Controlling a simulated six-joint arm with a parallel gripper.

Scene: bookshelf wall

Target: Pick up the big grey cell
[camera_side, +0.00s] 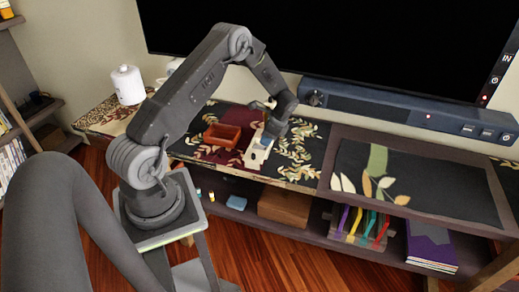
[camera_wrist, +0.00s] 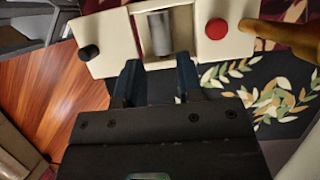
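A grey cylinder (camera_wrist: 158,34), which looks like the big grey cell, sits in a slot of a white block (camera_wrist: 124,40) in the wrist view. The block has a black knob (camera_wrist: 88,53) on the left and a red button (camera_wrist: 216,28) on the right. My gripper (camera_wrist: 158,66) is open and empty, its two dark fingers pointing at the block on either side of the cylinder's line. In the side view my gripper (camera_side: 270,135) is close to the white block (camera_side: 257,152). The cylinder cannot be made out there. Contact between fingers and block cannot be told.
A reddish-brown open box (camera_side: 222,136) stands left of the block on the patterned shelf top. A white canister (camera_side: 127,85) stands further left. A dark soundbar (camera_side: 400,108) runs along the back below the screen. The right shelf top (camera_side: 420,182) is clear.

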